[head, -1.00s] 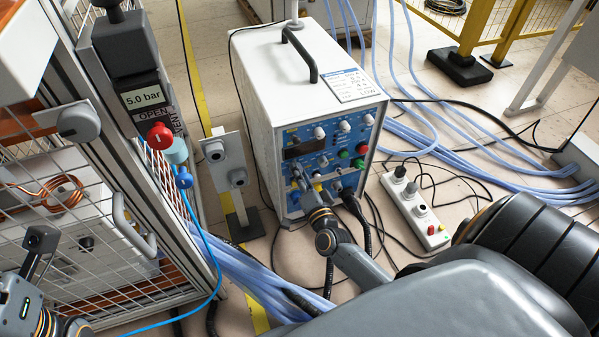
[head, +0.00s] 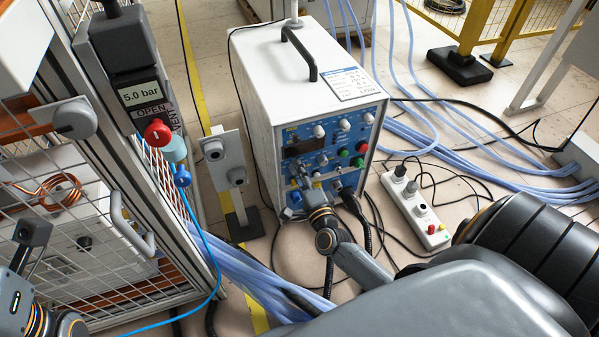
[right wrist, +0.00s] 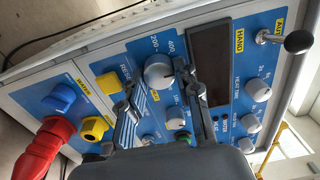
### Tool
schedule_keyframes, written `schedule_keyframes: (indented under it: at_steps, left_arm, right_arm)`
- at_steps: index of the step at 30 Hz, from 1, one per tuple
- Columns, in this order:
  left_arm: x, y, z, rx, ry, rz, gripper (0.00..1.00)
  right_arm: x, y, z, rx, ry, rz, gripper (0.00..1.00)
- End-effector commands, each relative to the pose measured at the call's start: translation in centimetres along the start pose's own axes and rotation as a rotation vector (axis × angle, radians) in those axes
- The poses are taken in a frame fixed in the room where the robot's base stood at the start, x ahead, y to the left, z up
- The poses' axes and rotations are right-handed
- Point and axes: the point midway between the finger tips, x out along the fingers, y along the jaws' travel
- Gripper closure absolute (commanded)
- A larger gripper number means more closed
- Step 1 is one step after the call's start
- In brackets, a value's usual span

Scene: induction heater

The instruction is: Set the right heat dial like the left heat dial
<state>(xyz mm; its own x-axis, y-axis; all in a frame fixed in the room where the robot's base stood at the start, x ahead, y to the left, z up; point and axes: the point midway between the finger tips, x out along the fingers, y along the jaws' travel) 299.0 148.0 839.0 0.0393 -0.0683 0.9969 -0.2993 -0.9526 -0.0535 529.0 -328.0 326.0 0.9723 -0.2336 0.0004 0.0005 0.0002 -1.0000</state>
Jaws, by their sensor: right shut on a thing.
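The blue control panel (head: 330,145) is on the front of a white heater box (head: 262,75). In the right wrist view it shows turned sideways. My right gripper (right wrist: 158,76) has its fingertips on either side of a large grey dial (right wrist: 158,70), near marks 200 and 400, and is shut on it. Three smaller grey dials (right wrist: 252,122) stand in a row towards the panel's top, with HEAT lettering nearby; I cannot tell which are the left and right heat dials. In the head view my right gripper (head: 302,180) hides the held dial. My left gripper (head: 30,245) is partly cut off at lower left.
A black-knobbed lever (right wrist: 298,42), a dark display (right wrist: 208,65) and a red plug (right wrist: 42,148) are near the right gripper. A wire cage (head: 110,200) stands at left. A grey post with switches (head: 225,165) stands beside the box. Cables cover the floor.

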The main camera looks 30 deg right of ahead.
Motion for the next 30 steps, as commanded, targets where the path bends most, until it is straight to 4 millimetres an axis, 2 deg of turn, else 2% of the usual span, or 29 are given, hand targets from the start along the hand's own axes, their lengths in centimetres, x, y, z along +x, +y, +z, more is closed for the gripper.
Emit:
schedule_keyframes:
  at_steps: [9,10,13,23,26,30]
  left_arm:
    - [0.1,0.0,-0.1,0.0,0.005,-0.001,0.6]
    - [0.1,0.0,-0.1,0.0,0.004,-0.001,0.6]
    - [0.1,0.0,-0.1,0.0,0.004,-0.001,0.6]
    - [-0.1,-0.1,0.0,0.0,-0.006,-0.007,0.6]
    - [-0.1,-0.1,0.0,0.0,-0.005,-0.006,0.6]
    - [-0.1,-0.1,0.0,0.0,-0.004,-0.005,0.6]
  right_arm:
    - [0.0,0.1,-0.1,0.0,0.001,0.001,0.99]
    - [0.0,0.1,-0.1,0.0,0.001,0.002,0.63]
    - [0.0,0.1,-0.1,-0.001,0.001,0.001,0.44]
    - [-0.2,0.1,0.0,-0.001,0.0,0.001,0.44]
    - [-1.1,0.1,0.0,0.0,0.0,0.002,0.44]
    - [-3.7,0.2,0.0,-0.001,-0.001,0.005,0.44]
